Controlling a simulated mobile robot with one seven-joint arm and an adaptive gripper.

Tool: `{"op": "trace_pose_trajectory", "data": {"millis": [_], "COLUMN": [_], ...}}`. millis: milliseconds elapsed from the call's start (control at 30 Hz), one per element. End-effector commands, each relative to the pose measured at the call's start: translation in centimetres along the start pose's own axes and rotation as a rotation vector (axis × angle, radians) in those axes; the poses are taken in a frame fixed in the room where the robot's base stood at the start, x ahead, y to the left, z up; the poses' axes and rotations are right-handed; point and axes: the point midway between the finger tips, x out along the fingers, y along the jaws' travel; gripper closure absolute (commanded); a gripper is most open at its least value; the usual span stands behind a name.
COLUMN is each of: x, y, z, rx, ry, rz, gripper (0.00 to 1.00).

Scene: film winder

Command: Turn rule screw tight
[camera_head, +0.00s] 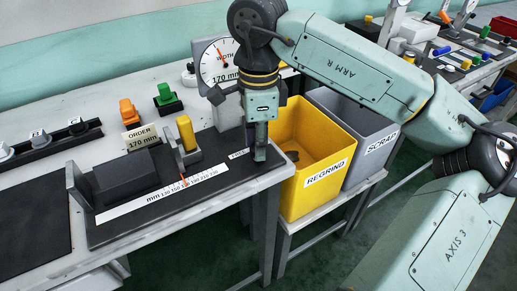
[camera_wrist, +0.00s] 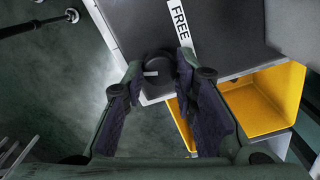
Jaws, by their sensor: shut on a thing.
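The rule screw (camera_wrist: 158,66) is a dark round knob at the table corner in the wrist view, with a short pale mark on its top. My gripper (camera_wrist: 158,78) points down with its fingertips on both sides of it, shut on it. In the head view my gripper (camera_head: 260,155) covers the screw at the right end of the black rule bed. The white mm rule (camera_head: 150,198) runs along the bed, with a red pointer (camera_head: 183,182) near its middle. A white FREE label (camera_wrist: 179,20) lies beside the screw, and it shows partly in the head view (camera_head: 238,154).
An order card (camera_head: 141,138) reads 170 mm, and a dial (camera_head: 219,62) behind has a 170 mm plate. A yellow REGRIND bin (camera_head: 312,150) and grey SCRAP bin (camera_head: 362,140) stand right of the table edge. A yellow block (camera_head: 186,132) stands upright behind the rule.

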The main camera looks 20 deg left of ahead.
Motion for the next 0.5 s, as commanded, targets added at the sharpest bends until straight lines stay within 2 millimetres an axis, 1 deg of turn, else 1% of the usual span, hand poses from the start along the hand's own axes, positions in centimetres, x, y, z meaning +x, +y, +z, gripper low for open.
{"op": "trace_pose_trajectory", "data": {"millis": [33, 500], "x": [0.38, 0.2], "y": [-0.03, 0.07], "z": [-0.03, 0.02], "rx": [0.047, 0.476], "ry": [0.002, 0.001], "rz": [-0.003, -0.002], "gripper": [1.0, 1.0]}}
